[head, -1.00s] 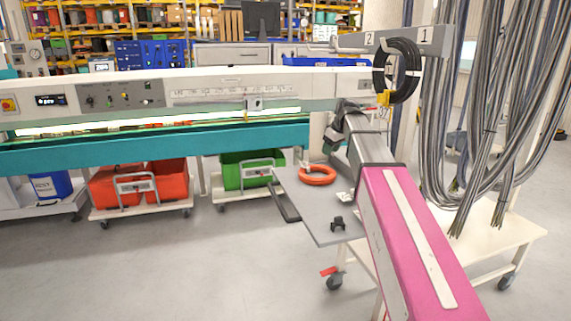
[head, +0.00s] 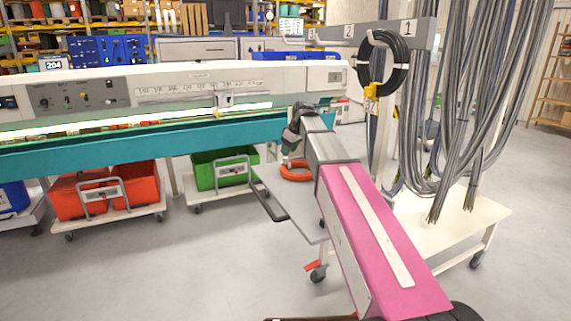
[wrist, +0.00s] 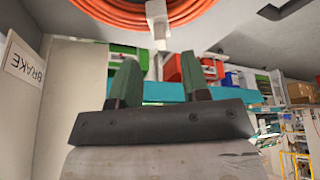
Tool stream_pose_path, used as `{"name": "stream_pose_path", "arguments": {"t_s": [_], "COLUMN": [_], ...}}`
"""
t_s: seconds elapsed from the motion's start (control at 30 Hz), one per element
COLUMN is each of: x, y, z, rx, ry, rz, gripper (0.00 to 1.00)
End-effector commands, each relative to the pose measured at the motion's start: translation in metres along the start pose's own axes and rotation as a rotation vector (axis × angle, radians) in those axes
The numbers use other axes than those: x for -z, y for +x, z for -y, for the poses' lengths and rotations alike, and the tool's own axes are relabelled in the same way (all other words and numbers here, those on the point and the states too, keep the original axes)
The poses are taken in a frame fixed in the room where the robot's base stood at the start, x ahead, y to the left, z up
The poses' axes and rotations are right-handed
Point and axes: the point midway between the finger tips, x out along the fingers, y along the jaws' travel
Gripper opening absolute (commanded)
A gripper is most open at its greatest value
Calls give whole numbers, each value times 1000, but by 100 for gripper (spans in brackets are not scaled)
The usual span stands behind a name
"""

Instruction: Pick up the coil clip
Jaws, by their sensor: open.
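An orange cable coil (head: 296,171) lies on the grey shelf plate (head: 291,206) in the head view. The wrist view shows the coil (wrist: 120,14) large at the top edge. A small white clip (wrist: 158,22), which looks like the coil clip, sits on the coil's rim. My gripper (wrist: 162,75) is open and empty, its two dark green fingers pointing toward the coil, apart from the clip. The clip lies beyond the fingertips, roughly between them in the picture. In the head view my arm partly covers the plate, and my fingers are too small to make out.
A black coil (head: 361,66) with a yellow tag hangs from the numbered rail (head: 413,32). Grey cables (head: 465,100) hang at right above a white cart. A long teal-fronted bench (head: 150,142) runs along the left, with red and green bins (head: 215,175) below. The floor in front is clear.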

Motion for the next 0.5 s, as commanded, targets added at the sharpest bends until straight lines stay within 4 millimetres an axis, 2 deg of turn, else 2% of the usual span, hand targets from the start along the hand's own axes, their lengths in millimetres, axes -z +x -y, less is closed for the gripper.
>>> {"name": "stream_pose_path", "arguments": {"t_s": [0.3, 0.5], "x": [-1, -1], "y": [40, 43], "z": [2, 2], "rx": [0, -1], "ry": [-1, -1], "rz": [0, -1], "gripper": [43, 43]}}
